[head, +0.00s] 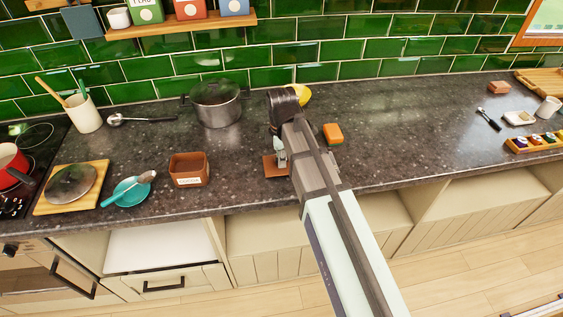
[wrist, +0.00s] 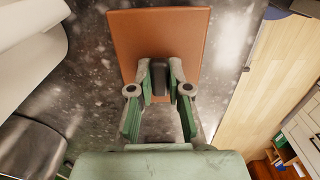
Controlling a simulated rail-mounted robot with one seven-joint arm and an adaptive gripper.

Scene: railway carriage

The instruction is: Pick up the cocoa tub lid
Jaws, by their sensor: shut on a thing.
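The cocoa tub lid (head: 270,169) is a flat brown square near the counter's front edge, right of the open brown cocoa tub (head: 189,170). In the wrist view the lid (wrist: 188,30) fills the top middle, with a dark knob (wrist: 158,78) on it. My gripper (head: 279,158) is over the lid, and its fingers (wrist: 159,76) are closed on the knob from both sides. I cannot tell whether the lid touches the counter or is slightly above it. My arm hides part of it in the head view.
An orange sponge (head: 333,133) lies right of my arm, and a grey pot (head: 216,103) stands behind left. A teal dish (head: 127,192) with a spoon is left of the tub.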

